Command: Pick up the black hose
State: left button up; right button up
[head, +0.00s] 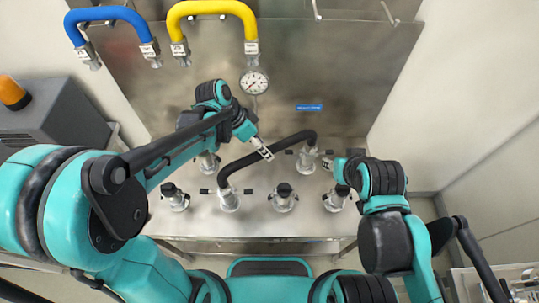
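The black hose (265,154) arches over the steel bench. Its left end sits on a metal fitting (229,201) with a side handle, and its right end on a fitting (307,160) farther back. My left gripper (265,152) reaches in from the upper left, with its pale fingers at or just above the hose's middle. I cannot tell whether they touch the hose or how far they are apart. My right gripper (331,166) is to the right of the hose, close to the back right fitting. Its fingers are small and partly hidden by its wrist.
Other capped fittings stand on the bench (255,222), including ones at front left (176,198), front middle (283,199) and front right (337,199). A blue hose (105,14) and a yellow hose (212,7) hang on the back wall, above a gauge (254,83). A grey box (55,112) stands left.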

pick_arm(q)
jog(key=f, duration=0.1)
jog(key=w+d+f, duration=0.1)
jog(key=f, duration=0.1)
jog(key=shift+w+d+f+b, duration=0.15)
jog(key=shift+d+f+b, duration=0.2)
jog(key=shift+d+b, duration=0.05)
jog(key=shift+d+f, duration=0.2)
jog(key=shift+f, duration=0.1)
grip_shut()
jog(key=shift+r, duration=0.2)
